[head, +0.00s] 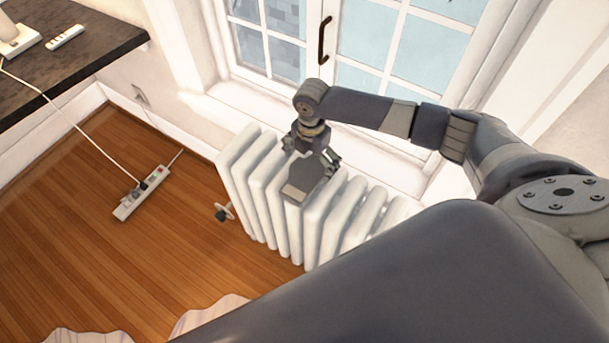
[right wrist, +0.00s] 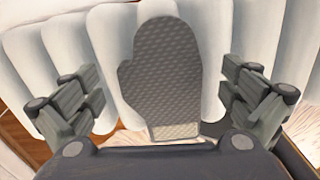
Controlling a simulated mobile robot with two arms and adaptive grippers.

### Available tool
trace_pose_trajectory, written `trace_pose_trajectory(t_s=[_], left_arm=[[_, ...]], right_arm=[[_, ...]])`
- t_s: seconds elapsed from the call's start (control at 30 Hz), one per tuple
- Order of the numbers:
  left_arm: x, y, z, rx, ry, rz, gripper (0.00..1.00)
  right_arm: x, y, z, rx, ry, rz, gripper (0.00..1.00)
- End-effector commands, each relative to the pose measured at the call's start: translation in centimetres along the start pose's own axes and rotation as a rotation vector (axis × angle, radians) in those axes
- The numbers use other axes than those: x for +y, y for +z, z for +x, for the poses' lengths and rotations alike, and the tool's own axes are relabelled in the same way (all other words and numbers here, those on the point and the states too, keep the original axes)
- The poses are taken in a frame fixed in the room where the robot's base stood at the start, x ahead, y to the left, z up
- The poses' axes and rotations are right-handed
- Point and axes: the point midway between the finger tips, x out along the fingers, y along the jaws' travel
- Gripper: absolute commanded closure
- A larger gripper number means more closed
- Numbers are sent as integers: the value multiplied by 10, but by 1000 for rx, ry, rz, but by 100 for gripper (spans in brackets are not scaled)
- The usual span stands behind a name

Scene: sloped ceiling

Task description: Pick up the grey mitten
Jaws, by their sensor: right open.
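The grey mitten (right wrist: 162,68) lies on top of the white radiator (head: 262,190). In the right wrist view it has a textured surface, a thumb on the left and a paler cuff (right wrist: 176,131) at the bottom. In the head view the mitten (head: 304,182) is partly covered by my right gripper (head: 315,156), which is just above it. My right gripper (right wrist: 160,78) is open, with one finger on each side of the mitten and clear gaps between. My left gripper is not in view.
A window with a dark handle (head: 324,40) and a white sill (head: 225,112) is behind the radiator. A power strip (head: 142,193) with a white cable lies on the wooden floor. A dark tabletop (head: 75,50) is at upper left. A pale wavy-edged cloth (head: 205,316) shows at the bottom.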

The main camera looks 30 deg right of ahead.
Motion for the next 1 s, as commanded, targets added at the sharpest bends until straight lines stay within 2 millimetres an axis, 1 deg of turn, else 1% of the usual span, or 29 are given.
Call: trace_pose_trajectory(t_s=[0.03,0.13,0.23,0.37,0.47,0.5,0.57,0.6,0.77,1.0], left_arm=[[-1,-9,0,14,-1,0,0],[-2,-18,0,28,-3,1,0],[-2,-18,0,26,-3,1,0],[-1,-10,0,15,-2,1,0],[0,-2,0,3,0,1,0],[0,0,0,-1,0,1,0],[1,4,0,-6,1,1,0],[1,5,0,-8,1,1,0],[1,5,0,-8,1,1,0],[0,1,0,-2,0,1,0]], right_arm=[[-1,0,7,0,-3,2,0],[0,1,13,-2,0,1,0],[0,1,15,-2,0,1,0],[0,1,15,-2,0,1,0],[0,1,14,-2,0,1,20],[0,1,14,-2,0,1,30],[0,1,14,-2,0,1,43],[-1,1,14,-2,0,1,44],[-1,1,14,-2,0,1,45],[0,1,12,-1,0,1,45]])
